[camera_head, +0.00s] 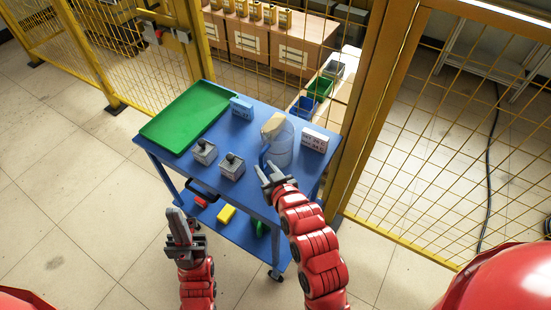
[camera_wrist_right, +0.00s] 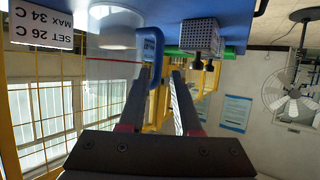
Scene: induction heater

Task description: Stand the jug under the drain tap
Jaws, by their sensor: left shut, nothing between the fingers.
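The clear jug (camera_head: 283,152) with a beige top and a blue handle stands on the blue cart's top near its right side. In the right wrist view its blue handle (camera_wrist_right: 154,45) reaches between the finger ends, closer to the left finger. My right gripper (camera_head: 270,176) is open at the handle, with a gap on the other side; I cannot tell whether a finger touches it. My left gripper (camera_head: 181,228) is shut and empty, in front of the cart's left side. No drain tap can be made out in either view.
On the blue cart (camera_head: 255,195) are a green tray (camera_head: 185,117), a blue block (camera_head: 241,107), two grey boxes with dark knobs (camera_head: 204,152) and a white label block (camera_head: 318,139), close right of the jug. Yellow mesh fencing (camera_head: 420,130) stands behind and right. Floor at left is clear.

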